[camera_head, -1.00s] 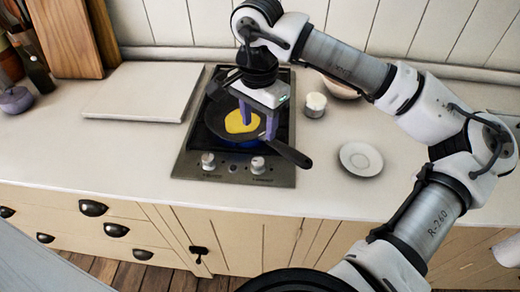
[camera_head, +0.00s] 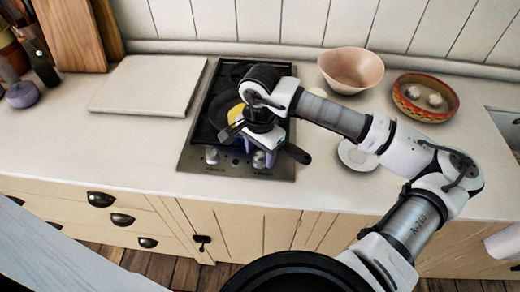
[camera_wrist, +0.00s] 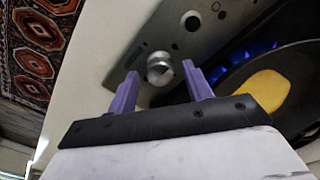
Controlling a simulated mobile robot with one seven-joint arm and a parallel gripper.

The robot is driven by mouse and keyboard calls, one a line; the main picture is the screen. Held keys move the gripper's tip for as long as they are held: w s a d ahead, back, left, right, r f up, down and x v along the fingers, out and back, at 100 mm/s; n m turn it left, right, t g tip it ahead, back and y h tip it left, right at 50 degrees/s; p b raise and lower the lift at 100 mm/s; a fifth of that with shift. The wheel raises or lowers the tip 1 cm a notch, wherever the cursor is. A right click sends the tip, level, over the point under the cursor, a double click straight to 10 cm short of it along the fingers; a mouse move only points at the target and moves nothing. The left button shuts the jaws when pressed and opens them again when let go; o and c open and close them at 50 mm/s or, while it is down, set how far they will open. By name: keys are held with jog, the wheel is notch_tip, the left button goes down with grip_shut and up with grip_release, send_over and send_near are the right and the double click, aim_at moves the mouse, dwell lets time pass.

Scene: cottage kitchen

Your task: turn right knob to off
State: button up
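The right knob (camera_head: 259,160) is on the front panel of the cooktop (camera_head: 190,160), partly behind my gripper in the head view. In the wrist view this silver round knob (camera_wrist: 160,68) shows between the tips of my gripper (camera_wrist: 160,74). The two purple fingers are apart, one on each side of it; I cannot tell whether they touch it. My gripper (camera_head: 259,151) points down over the panel in the head view. The left knob (camera_head: 212,156) stands clear to the left. Blue flames (camera_wrist: 255,50) burn under the pan.
A dark frying pan (camera_wrist: 300,55) holding a yellow food piece (camera_wrist: 262,91) is on the cooktop; its handle (camera_head: 297,153) sticks out close to my gripper. A saucer (camera_head: 352,154), a pink bowl (camera_head: 351,68) and a patterned bowl (camera_head: 425,95) are to the right. A board (camera_head: 150,85) is left.

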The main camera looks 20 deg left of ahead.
jog(key=c, duration=0.9)
jog(key=shift+c, duration=0.2)
